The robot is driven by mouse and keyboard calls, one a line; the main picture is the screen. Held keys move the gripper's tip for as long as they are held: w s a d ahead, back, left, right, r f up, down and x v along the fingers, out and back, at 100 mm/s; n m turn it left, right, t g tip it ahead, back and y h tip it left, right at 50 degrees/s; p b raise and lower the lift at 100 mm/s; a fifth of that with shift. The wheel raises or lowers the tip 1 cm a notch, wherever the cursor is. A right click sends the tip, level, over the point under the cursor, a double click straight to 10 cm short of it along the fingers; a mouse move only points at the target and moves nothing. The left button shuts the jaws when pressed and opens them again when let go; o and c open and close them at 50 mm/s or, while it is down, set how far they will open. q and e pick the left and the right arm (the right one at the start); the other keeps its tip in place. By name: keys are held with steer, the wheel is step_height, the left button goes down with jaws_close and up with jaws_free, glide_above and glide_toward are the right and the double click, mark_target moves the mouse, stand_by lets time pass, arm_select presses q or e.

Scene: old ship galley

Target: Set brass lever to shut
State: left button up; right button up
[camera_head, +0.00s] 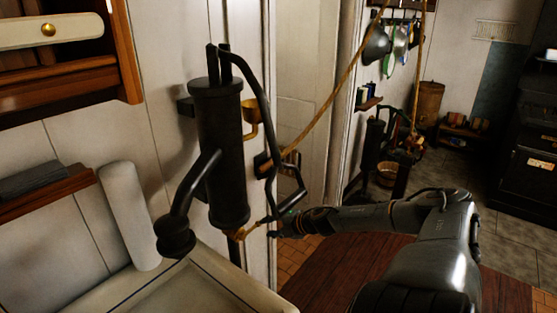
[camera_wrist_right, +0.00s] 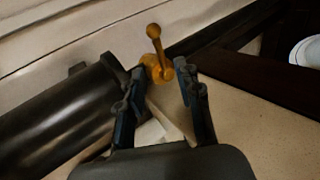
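The brass lever (camera_head: 240,234) shows in the head view at the lower end of a black hand pump (camera_head: 218,150). In the right wrist view the brass lever (camera_wrist_right: 155,45) has a ball-ended arm and a rounded hub. My right gripper (camera_head: 283,222) comes in from the right beside the pump's lower end. In the right wrist view, the fingers of my right gripper (camera_wrist_right: 160,78) are apart, with the lever's hub at the gap between their tips. I cannot tell whether either finger touches it. My left gripper is out of view.
The pump's long black handle (camera_head: 262,95) hangs between the pump and my right arm. A pale sink (camera_head: 235,285) lies below the spout. A wooden shelf (camera_head: 45,190) is at left. A doorway at right opens to another room with hanging pans (camera_head: 377,45).

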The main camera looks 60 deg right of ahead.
steer(key=shift+v, duration=1.85)
